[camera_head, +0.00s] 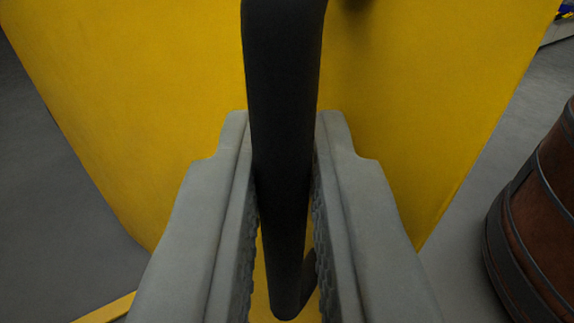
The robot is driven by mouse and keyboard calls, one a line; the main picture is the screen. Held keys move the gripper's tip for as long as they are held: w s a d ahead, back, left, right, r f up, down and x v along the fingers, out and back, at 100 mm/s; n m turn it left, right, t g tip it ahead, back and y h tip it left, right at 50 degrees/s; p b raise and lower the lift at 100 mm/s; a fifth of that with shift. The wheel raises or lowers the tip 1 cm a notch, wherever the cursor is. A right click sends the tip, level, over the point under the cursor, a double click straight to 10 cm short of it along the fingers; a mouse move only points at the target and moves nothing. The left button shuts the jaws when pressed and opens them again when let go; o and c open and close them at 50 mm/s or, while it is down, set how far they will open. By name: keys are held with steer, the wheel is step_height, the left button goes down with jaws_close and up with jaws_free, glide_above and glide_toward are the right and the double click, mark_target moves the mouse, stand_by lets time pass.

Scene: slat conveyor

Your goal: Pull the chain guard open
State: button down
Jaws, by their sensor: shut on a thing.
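The chain guard (160,90) is a large yellow panel that fills most of the view. A black bar handle (283,90) stands upright in front of it, bent at the top and bottom. My gripper (283,150) is shut on the handle, with one grey finger on each side of the bar. The fingers' ribbed inner faces show beside the lower part of the bar. Whether the guard stands open or closed cannot be told from this close view.
A brown wooden barrel (545,220) with dark hoops stands at the right edge. A yellow strip (105,308) lies at the lower left. Grey floor (50,180) shows clear at the left. A small blue and yellow thing (566,12) shows at the top right corner.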

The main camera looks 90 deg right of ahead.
steer(key=shift+w, duration=0.15)
steer(key=c, duration=1.5)
jaws_free()
steer(key=shift+d, duration=0.2)
steer(key=shift+c, duration=0.2)
steer(key=shift+a, duration=0.1)
steer(key=s+a, duration=0.1)
steer(key=a, duration=1.6)
steer(key=shift+s+a, duration=0.15)
jaws_close()
